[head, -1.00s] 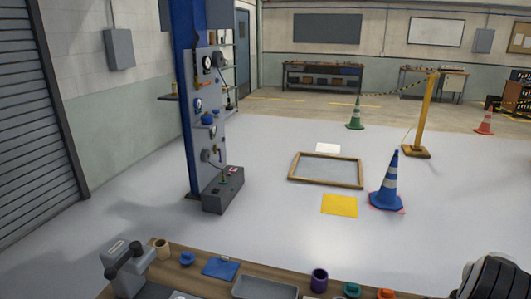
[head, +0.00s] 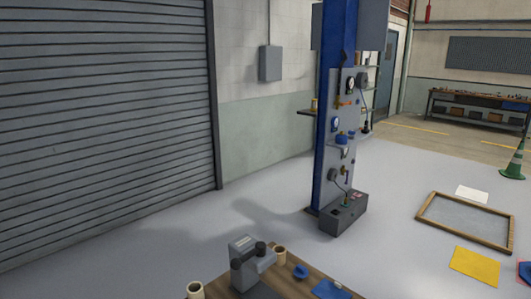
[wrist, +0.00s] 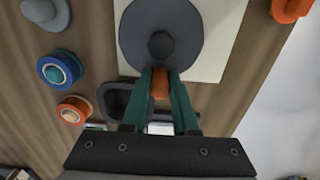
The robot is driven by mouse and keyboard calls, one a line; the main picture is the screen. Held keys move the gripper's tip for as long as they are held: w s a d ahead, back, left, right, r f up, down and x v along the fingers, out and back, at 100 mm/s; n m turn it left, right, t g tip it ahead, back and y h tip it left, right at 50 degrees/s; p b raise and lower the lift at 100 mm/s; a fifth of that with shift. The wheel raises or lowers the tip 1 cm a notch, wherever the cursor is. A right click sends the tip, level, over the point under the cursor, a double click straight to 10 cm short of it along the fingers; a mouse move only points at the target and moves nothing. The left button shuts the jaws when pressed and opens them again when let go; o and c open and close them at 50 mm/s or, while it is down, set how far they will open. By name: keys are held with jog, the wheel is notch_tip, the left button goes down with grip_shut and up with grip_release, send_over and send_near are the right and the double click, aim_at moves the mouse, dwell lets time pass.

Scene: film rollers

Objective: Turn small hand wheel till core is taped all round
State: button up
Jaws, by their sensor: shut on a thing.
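In the wrist view my gripper (wrist: 160,95) has its two green fingers closed on a small orange-brown knob (wrist: 160,80). The knob sits at the lower edge of a grey disc (wrist: 185,45), which looks like the small hand wheel, with a hexagonal hub in its middle. The wheel lies over a white plate (wrist: 222,40). My fingers cover the knob's sides. I cannot make out the core being taped or any tape on it. My gripper is outside the head view.
Left of the wheel are a blue-and-teal roll (wrist: 58,68) and an orange roll (wrist: 73,108). A dark tray (wrist: 113,100) lies partly behind my fingers. In the head view a grey device (head: 243,270) stands at the bench corner, with cream cores (head: 195,290) beside it.

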jog(key=shift+w, duration=0.15)
jog(key=shift+w+d, duration=0.4)
jog(key=shift+w, duration=0.2)
jog(key=shift+w, duration=0.85)
